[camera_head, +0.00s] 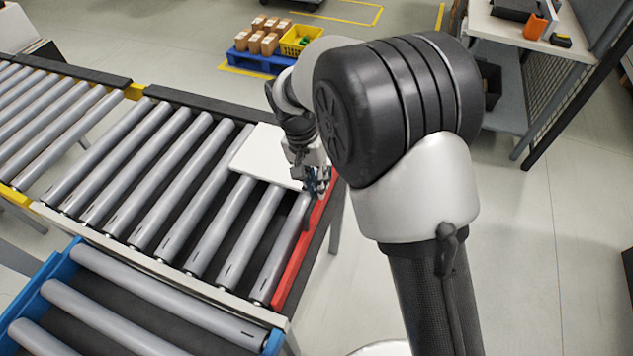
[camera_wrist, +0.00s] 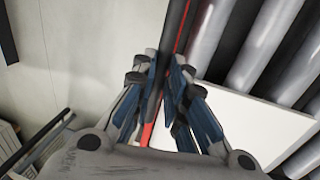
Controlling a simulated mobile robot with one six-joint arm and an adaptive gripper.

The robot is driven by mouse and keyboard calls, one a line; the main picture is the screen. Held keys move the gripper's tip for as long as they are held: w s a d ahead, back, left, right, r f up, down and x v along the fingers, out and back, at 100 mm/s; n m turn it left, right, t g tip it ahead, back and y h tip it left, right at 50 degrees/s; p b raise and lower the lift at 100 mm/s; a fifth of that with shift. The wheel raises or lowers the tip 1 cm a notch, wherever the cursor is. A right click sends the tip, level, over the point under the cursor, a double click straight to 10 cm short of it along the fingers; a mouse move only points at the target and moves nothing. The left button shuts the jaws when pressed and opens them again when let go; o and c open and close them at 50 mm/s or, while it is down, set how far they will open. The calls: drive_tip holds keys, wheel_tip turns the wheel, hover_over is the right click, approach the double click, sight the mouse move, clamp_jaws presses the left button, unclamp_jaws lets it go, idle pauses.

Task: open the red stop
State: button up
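The red stop (camera_head: 292,265) is a long, thin red bar along the right end of the roller conveyor. In the wrist view it shows as a narrow red strip (camera_wrist: 147,133) beside a dark rail. My gripper (camera_head: 318,190) is over the far part of the stop, close to the white panel's corner. In the wrist view my gripper (camera_wrist: 167,68) has its blue-padded fingers on either side of the rail and strip, with a gap between them. Whether the fingertips touch the stop cannot be seen.
A white panel (camera_head: 262,157) lies on the rollers beside my gripper and also shows in the wrist view (camera_wrist: 262,125). A blue-framed roller conveyor (camera_head: 75,258) is at the lower left. A workbench (camera_head: 500,28) stands at the upper right. The floor right of the stop is clear.

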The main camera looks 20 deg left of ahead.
clamp_jaws()
drive_tip(key=shift+d, duration=0.1)
